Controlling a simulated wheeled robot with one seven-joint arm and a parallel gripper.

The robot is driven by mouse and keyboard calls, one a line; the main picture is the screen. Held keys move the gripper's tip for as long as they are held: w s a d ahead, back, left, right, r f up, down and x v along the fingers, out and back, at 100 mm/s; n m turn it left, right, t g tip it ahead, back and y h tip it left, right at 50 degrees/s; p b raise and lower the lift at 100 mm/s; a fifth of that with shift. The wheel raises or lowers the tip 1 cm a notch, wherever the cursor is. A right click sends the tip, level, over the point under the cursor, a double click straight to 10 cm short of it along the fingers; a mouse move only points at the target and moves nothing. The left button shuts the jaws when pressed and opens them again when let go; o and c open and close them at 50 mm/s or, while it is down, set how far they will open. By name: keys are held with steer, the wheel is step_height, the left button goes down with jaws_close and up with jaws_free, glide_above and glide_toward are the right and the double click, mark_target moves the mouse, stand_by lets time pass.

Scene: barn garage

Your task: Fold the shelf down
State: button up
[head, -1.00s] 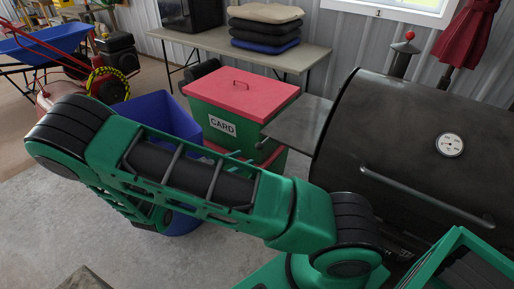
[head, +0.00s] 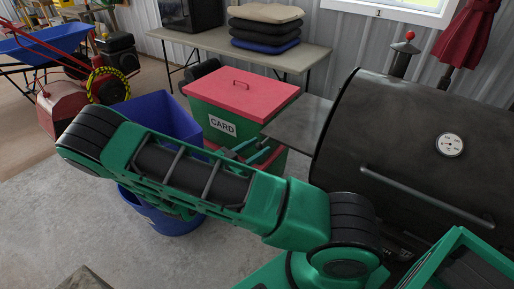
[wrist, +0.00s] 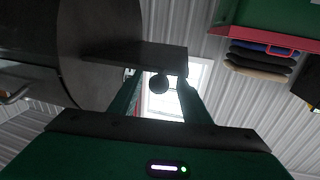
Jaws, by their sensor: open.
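The shelf (head: 298,124) is a flat dark metal panel on the left side of the black barrel grill (head: 405,140). It stands out roughly level. In the wrist view the shelf (wrist: 135,57) is a dark slab seen from an odd angle, just beyond the fingertips. My gripper (head: 250,150) is open and empty, low and just left of the shelf's outer edge, partly behind my arm. In the wrist view my gripper (wrist: 160,86) has its two green fingers apart, with a dark round knob between them in the picture. I cannot tell whether a finger touches the shelf.
A table (head: 300,55) with stacked cushions (head: 264,30) is at the back. Concrete floor is free at lower left.

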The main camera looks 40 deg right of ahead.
steer(key=shift+w+d, duration=0.1)
steer(key=shift+d, duration=0.4)
